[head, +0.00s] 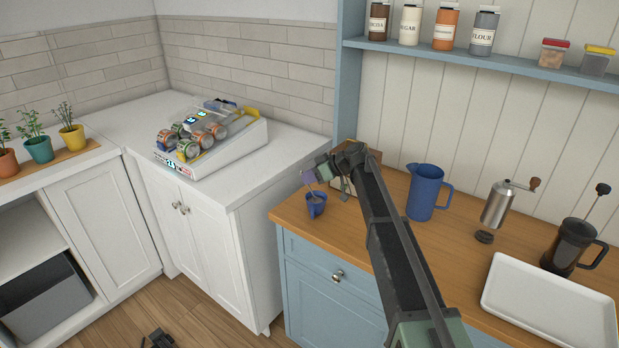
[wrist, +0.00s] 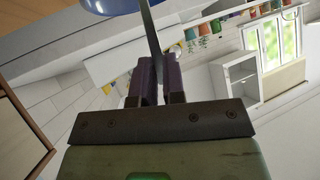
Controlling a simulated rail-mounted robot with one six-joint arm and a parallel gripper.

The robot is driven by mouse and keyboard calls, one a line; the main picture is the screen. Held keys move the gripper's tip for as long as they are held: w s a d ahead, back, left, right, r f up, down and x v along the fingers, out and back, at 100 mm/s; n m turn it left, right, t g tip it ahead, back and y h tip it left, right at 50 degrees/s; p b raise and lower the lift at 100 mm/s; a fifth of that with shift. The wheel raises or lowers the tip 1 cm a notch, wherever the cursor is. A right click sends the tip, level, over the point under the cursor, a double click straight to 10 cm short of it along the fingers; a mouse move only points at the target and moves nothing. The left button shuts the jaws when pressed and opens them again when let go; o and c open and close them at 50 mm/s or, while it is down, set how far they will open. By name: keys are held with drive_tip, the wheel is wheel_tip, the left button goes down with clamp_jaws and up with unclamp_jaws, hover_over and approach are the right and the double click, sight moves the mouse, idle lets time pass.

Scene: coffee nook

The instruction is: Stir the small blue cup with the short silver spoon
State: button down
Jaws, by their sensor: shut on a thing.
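The small blue cup (head: 316,204) stands upright near the left end of the wooden counter. My gripper (head: 310,177) is just above it. In the wrist view my gripper (wrist: 158,75) has its two purple fingers shut on the handle of the silver spoon (wrist: 152,42). The spoon runs from the fingers toward the blue cup (wrist: 112,5), which shows only in part at the top edge. In the head view the spoon (head: 313,190) looks thin and reaches down to the cup's opening. Its lower end is hidden, and I cannot tell how deep it sits.
A wooden box (head: 342,184) stands close behind my gripper. A blue pitcher (head: 425,194), a coffee grinder (head: 497,205), a French press (head: 571,247) and a white tray (head: 550,303) are to the right. The counter's front left edge is close to the cup.

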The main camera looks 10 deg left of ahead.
drive_tip(key=shift+a, duration=0.1)
drive_tip(key=w+a+r+p, duration=0.2)
drive_tip(key=a+r+p, duration=0.1)
drive_tip(key=r+p, duration=0.2)
drive_tip(key=shift+a+r+p, duration=0.15)
drive_tip(key=shift+r+p, duration=0.25)
idle(0.8)
wheel_tip(320, 180, up, 5)
drive_tip(key=p, duration=0.5)
